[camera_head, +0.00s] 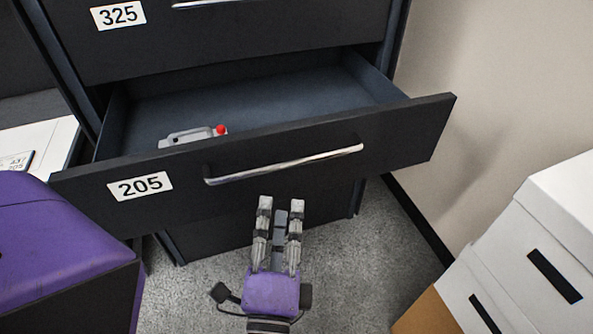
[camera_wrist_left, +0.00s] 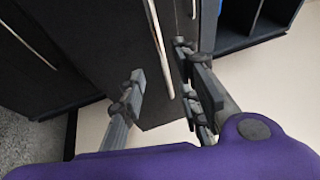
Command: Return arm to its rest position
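My left gripper (camera_head: 280,204) is in front of the open drawer, below its handle, with its fingers pointing toward the cabinet. Its two fingers are apart with nothing between them. The fingers also show apart in the left wrist view (camera_wrist_left: 162,65), with dark drawer fronts and a handle beyond them. The drawer labelled 205 (camera_head: 400,147) is pulled out, and its silver handle (camera_head: 285,165) is free of the gripper. A grey device with a red knob (camera_head: 190,137) lies inside the drawer, partly hidden by its front. My right gripper is not in view.
A closed drawer labelled 325 (camera_head: 220,30) is above the open one. White boxes (camera_head: 540,240) stand at the right by the wall. A purple-topped body (camera_head: 65,235) fills the lower left. Grey carpet (camera_head: 365,270) is bare around my left gripper.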

